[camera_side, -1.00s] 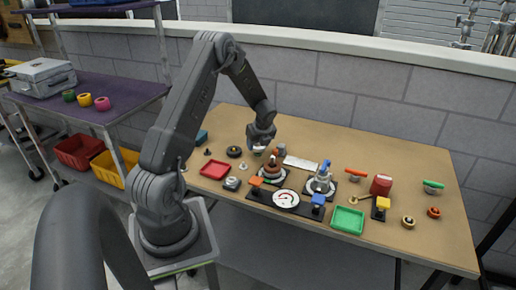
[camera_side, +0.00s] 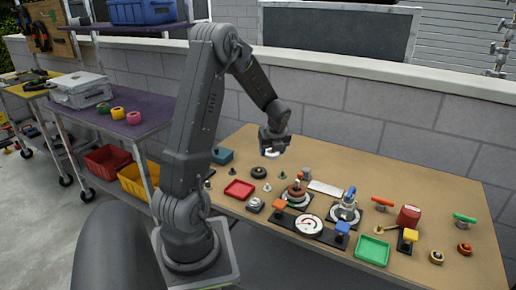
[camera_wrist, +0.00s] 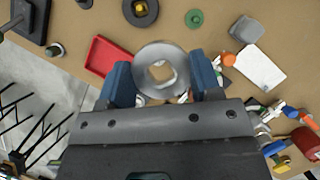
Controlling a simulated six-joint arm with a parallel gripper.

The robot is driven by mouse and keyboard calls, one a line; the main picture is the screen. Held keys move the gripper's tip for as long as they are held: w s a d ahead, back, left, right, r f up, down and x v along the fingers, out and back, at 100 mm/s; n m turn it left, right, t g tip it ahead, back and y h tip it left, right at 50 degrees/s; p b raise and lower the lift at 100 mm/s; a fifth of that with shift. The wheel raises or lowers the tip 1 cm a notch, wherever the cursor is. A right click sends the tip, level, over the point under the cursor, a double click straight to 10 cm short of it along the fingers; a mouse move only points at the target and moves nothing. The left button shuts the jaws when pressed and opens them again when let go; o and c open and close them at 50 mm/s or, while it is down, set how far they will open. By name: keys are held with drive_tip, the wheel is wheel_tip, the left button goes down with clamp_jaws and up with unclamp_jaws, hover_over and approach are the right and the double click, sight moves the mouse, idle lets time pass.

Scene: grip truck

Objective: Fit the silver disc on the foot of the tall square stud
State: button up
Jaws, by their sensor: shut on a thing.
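My gripper (camera_side: 272,152) is shut on the silver disc (camera_wrist: 160,72), which it holds flat above the table. The disc has a central hole, and the dark blue fingers press on its left and right edges in the wrist view. In the side view the disc (camera_side: 271,154) is a small pale shape under the gripper. I cannot say for sure which part is the tall square stud. A post on a dark square base (camera_wrist: 30,20) shows at the upper left of the wrist view, cut by the edge.
A dark round part (camera_side: 258,172), a red tray (camera_side: 239,190) and a ringed stack (camera_side: 297,193) are near the gripper. A gauge (camera_side: 308,226), a blue-topped fixture (camera_side: 346,210) and a green tray (camera_side: 372,250) stand farther right.

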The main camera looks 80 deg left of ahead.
drive_tip(key=r+m, duration=0.1)
drive_tip(key=r, duration=0.1)
hover_over(298, 181)
drive_tip(key=shift+a+f+t, duration=0.25)
drive_tip(key=shift+t, duration=0.05)
drive_tip(key=shift+d+f, duration=0.15)
drive_tip(key=shift+f, duration=2.3)
drive_tip(key=shift+f, duration=0.15)
drive_tip(key=shift+f, duration=0.35)
drive_tip(key=shift+f, duration=0.65)
drive_tip(key=shift+f, duration=0.35)
drive_tip(key=shift+f, duration=0.3)
drive_tip(key=shift+f, duration=0.2)
